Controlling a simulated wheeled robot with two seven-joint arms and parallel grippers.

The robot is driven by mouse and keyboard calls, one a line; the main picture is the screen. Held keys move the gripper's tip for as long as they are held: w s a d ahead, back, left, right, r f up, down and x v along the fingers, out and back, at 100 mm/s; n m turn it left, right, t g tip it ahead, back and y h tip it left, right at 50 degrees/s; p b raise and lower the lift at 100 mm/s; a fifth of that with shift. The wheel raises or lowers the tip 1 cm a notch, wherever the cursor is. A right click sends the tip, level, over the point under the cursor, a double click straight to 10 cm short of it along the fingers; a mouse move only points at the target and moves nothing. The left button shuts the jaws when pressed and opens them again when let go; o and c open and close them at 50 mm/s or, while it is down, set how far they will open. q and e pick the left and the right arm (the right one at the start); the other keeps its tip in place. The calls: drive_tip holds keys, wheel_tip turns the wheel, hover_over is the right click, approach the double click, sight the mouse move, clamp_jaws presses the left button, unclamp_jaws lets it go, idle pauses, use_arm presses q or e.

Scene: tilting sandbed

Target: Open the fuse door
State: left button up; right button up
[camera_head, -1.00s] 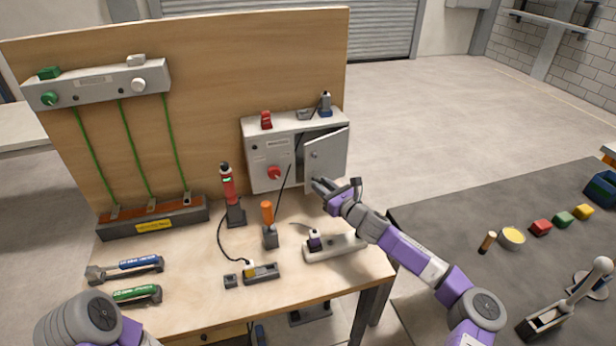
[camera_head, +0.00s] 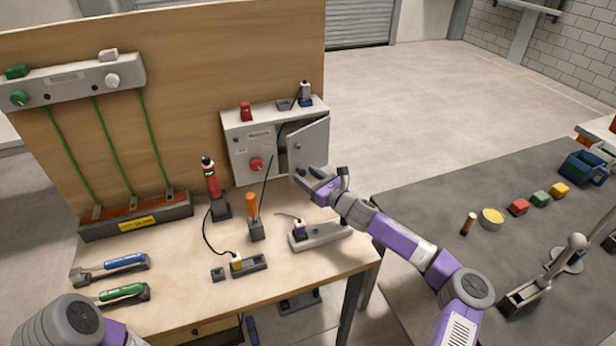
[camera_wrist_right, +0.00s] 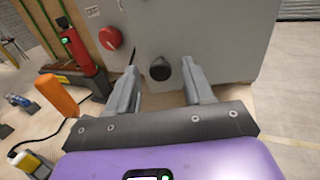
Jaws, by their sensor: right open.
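The grey fuse box (camera_head: 240,155) stands on the workbench against the wooden back panel. Its fuse door (camera_head: 311,145) is on the right half and stands ajar, with a dark gap along its left edge. My right gripper (camera_head: 306,176) is low in front of the door. In the right wrist view the gripper (camera_wrist_right: 160,80) is open, its fingers on either side of a black knob (camera_wrist_right: 160,68) on the door (camera_wrist_right: 205,35); contact cannot be told. My left gripper is out of view; only part of the left arm shows at the lower left.
A red rotary switch (camera_head: 257,164) is on the box's left half. A red device (camera_head: 212,180), an orange-handled tool (camera_head: 252,207) and a grey socket base (camera_head: 322,236) stand on the bench (camera_head: 200,300). A dark table (camera_head: 440,200) lies to the right.

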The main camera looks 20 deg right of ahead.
drive_tip(key=v, duration=0.7)
drive_tip(key=a+f+n+g, duration=0.1)
drive_tip(key=a+f+g, duration=0.15)
drive_tip(key=a, duration=0.25)
drive_tip(key=w+d+r+m+g+h, duration=0.1)
drive_tip(key=d+r+g+h, duration=0.1)
drive_tip(key=d+r, duration=0.3)
drive_tip(key=x, duration=0.2)
drive_tip(key=r+p+x, duration=0.1)
drive_tip(key=x, duration=0.4)
drive_tip(key=shift+w+a+p, duration=0.4)
drive_tip(key=shift+w, duration=0.05)
drive_tip(key=shift+c, duration=0.2)
clamp_jaws()
